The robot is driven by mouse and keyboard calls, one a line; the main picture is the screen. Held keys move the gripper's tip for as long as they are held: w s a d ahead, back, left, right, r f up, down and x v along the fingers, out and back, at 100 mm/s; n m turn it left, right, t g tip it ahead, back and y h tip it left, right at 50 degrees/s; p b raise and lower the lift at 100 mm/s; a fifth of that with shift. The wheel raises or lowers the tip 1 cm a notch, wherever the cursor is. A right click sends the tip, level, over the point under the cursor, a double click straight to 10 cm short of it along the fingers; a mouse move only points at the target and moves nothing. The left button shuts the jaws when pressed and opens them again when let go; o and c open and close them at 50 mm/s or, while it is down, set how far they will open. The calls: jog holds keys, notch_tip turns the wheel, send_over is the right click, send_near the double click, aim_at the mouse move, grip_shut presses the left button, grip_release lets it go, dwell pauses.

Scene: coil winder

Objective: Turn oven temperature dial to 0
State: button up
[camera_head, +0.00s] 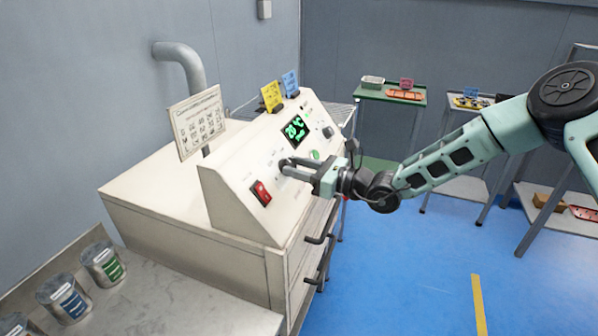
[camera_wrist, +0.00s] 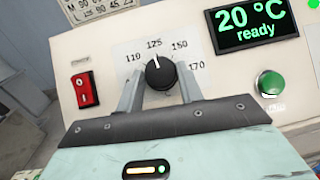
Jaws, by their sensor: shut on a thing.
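The oven temperature dial (camera_wrist: 160,75) is a black round knob on the sloped cream panel, in the middle of the wrist view. Its white pointer line points up, close to the 125 mark. The printed marks around it that I can read are 110, 125, 150 and 170; I see no 0. My gripper (camera_wrist: 158,92) has one finger on each side of the dial and is shut on it. In the head view my gripper (camera_head: 286,167) reaches the panel from the right and hides most of the dial.
A red rocker switch (camera_wrist: 85,89) is left of the dial, and a green button (camera_wrist: 270,83) is to its right. A display (camera_wrist: 250,24) above reads 20 °C, ready. Oven handles (camera_head: 322,238) stick out below the panel. Shelves (camera_head: 390,97) stand behind; blue floor is clear.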

jog(key=n+g+b, duration=0.2)
jog(key=n, duration=0.1)
jog(key=n+g+y+b, duration=0.1)
jog(key=n, duration=0.1)
jog(key=shift+w+d+f, duration=0.1)
jog(key=shift+w+f, duration=0.1)
jog(key=shift+w, duration=0.1)
jog(key=n+g+b, duration=0.1)
jog(key=n, duration=0.1)
jog(key=n+g, duration=0.2)
jog(key=n+g+b, duration=0.1)
jog(key=n, duration=0.1)
jog(key=shift+w+r+g+b, duration=0.2)
jog(key=shift+w+g+b, duration=0.1)
jog(key=n+g+h, duration=0.1)
jog(key=n, duration=0.2)
jog(key=n+g+h+b, duration=0.1)
jog(key=n+g, duration=0.1)
jog(key=shift+w+r+n, duration=0.2)
jog(key=shift+n, duration=0.2)
jog(key=shift+w+r+n+g+h, duration=0.15)
jog(key=shift+n+g+h, duration=0.35)
jog(key=shift+n, duration=0.5)
jog(key=shift+s+r+n+g+h, duration=0.1)
jog(key=shift+n+g+h, duration=0.4)
jog(key=shift+n, duration=0.5)
jog(key=o, duration=1)
